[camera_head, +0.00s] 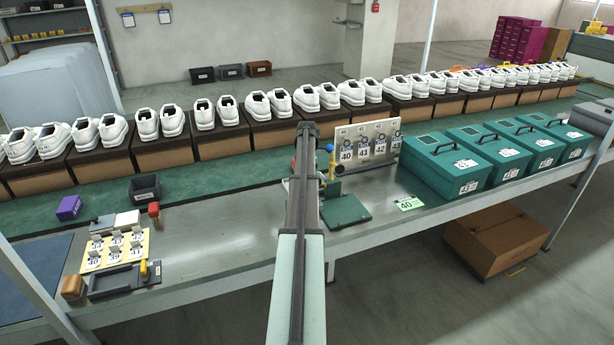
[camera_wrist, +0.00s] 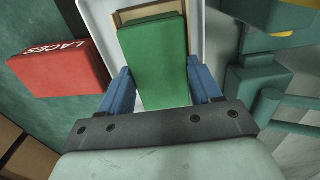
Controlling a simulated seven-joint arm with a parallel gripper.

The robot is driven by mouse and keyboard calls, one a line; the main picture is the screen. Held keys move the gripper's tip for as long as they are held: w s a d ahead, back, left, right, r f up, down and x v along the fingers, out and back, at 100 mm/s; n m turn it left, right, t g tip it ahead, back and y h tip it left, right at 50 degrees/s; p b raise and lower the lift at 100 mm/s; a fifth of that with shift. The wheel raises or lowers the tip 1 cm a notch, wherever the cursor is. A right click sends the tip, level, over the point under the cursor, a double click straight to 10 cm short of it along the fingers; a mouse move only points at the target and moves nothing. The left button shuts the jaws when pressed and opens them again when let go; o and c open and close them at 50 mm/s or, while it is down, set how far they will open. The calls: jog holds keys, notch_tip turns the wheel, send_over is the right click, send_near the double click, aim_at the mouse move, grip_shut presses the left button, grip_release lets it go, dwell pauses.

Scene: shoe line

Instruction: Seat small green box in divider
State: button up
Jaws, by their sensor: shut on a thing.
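The small green box (camera_wrist: 155,70) fills the middle of the wrist view, between the two blue fingers of my gripper (camera_wrist: 160,75), which is shut on it. A pale tray with a tan inner edge (camera_wrist: 121,17) shows behind and around the box's far end; this may be the divider. I cannot tell whether the box is inside it, touching it or above it. In the head view my arm covers the gripper, the green box and the tray.
A red box marked LACES (camera_wrist: 58,70) lies close left of my gripper. Green fixture parts (camera_wrist: 275,95) stand close on the right. In the head view, a numbered board (camera_head: 369,143), a dark green plate (camera_head: 346,209) and teal boxes (camera_head: 440,165) stand right of my arm. Bare bench (camera_head: 215,232) lies left.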

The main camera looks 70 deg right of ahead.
jog(key=o, duration=1)
jog(key=shift+r, duration=0.1)
notch_tip(320, 180, up, 14)
jog(key=shift+f, duration=0.2)
